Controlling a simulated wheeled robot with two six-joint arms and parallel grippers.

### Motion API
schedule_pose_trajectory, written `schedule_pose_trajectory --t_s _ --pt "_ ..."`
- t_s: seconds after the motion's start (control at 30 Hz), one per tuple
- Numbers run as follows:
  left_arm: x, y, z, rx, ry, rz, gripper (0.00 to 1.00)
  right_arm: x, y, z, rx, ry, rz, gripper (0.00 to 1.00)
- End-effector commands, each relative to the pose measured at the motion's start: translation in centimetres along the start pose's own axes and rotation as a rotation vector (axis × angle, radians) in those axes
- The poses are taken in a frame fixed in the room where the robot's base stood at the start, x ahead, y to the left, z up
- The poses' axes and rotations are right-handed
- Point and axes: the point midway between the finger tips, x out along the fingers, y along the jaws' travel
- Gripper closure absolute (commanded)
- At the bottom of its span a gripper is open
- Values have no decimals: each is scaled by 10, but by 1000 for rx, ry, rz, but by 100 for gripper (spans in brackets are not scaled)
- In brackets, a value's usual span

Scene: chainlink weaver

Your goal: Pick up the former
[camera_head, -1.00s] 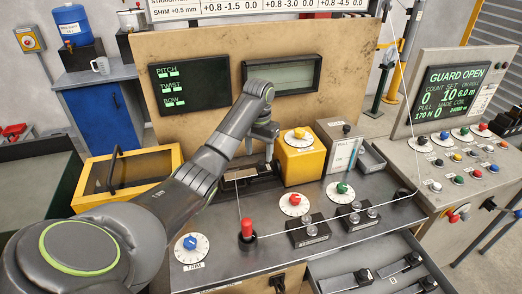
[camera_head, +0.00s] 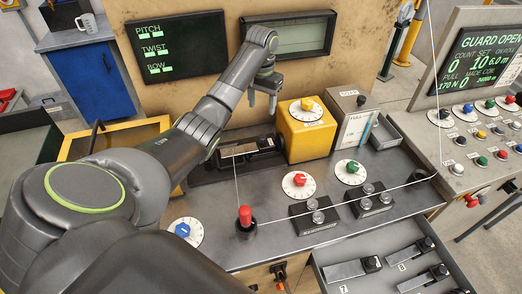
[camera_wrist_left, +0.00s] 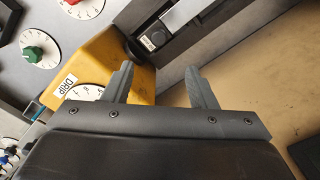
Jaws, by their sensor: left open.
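A flat bar with a pale metal top and a black end block, which looks like a former (camera_head: 238,150), lies in a dark slot at the back of the bench, left of the yellow box. In the left wrist view its silver bar (camera_wrist_left: 186,14) and black block (camera_wrist_left: 152,38) show at the top, beyond the fingertips. My left gripper (camera_head: 262,108) is open and empty, above and slightly right of the bar in the head view. Its two fingers also show apart in the wrist view (camera_wrist_left: 160,74). Similar bars (camera_head: 355,269) lie in the open drawer at front right. My right gripper is out of view.
The yellow box (camera_head: 310,138) with a dial stands just right of the slot. A red-topped post (camera_head: 245,217) carries a thin wire to the right. A yellow-framed case (camera_head: 78,148) lies left. A backboard with screens (camera_head: 180,45) rises behind.

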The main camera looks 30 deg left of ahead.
Motion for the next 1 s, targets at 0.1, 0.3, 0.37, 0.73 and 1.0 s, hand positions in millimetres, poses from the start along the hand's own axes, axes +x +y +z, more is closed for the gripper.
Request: schedule_pose_trajectory --t_s 0.1,0.3,0.37,0.73,1.0 --pt "20 0 0 0 0 0 48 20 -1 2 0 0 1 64" --pt "43 0 0 0 0 0 48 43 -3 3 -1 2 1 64" --pt "50 0 0 0 0 0 48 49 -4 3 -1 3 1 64" --pt "89 1 1 0 -3 1 48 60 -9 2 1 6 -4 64" --pt "120 4 5 0 -6 2 48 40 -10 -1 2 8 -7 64"
